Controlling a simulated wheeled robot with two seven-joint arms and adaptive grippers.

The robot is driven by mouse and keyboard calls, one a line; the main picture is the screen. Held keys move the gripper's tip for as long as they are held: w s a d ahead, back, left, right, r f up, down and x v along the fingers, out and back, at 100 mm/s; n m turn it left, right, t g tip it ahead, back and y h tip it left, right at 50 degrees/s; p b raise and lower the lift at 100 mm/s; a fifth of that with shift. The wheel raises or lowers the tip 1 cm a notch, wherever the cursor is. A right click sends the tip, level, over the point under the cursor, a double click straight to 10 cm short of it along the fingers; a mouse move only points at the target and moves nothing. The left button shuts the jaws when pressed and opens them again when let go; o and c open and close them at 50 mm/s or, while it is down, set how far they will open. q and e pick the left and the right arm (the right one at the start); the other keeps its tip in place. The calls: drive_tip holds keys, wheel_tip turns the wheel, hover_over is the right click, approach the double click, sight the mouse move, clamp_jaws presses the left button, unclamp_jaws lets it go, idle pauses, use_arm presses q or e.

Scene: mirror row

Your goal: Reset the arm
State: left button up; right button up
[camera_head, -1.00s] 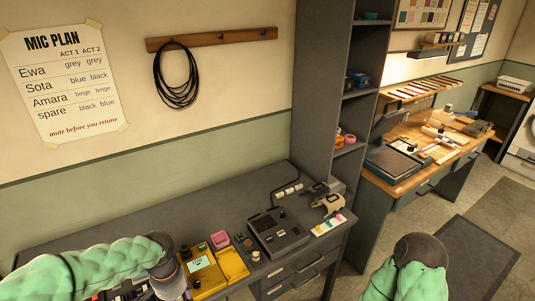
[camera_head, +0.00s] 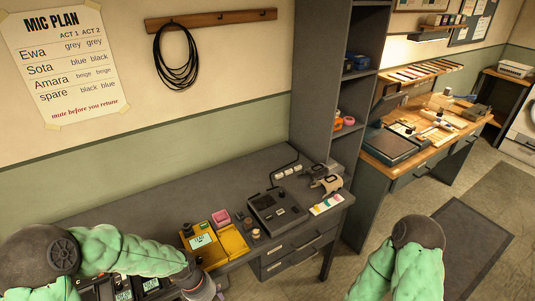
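My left arm, in a green padded sleeve, comes in from the left over the desk. Its gripper end (camera_head: 203,289) is at the bottom edge, just in front of the yellow device, and its fingers cannot be made out. My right arm, also green with a dark joint cap, stands at the bottom right over the floor. Its gripper is out of the picture. No object is seen held.
A tall grey shelf (camera_head: 311,90) stands behind. A wooden workbench (camera_head: 440,150) is at the right.

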use_arm(q)
drive_tip(key=s+d+f+n, duration=0.1)
drive_tip(key=s+d+f, duration=0.1)
drive_tip(key=f, duration=0.3)
drive_tip(key=s+d+f+n+h, duration=0.1)
drive_tip(key=s+d+f, duration=0.1)
drive_tip(key=s+f, duration=0.3)
drive_tip(key=s+d+f+n, duration=0.2)
drive_tip(key=s+f, duration=0.1)
drive_tip(key=f, duration=0.2)
drive_tip(key=shift+s+d+f, duration=0.15)
drive_tip(key=shift+d, duration=0.25)
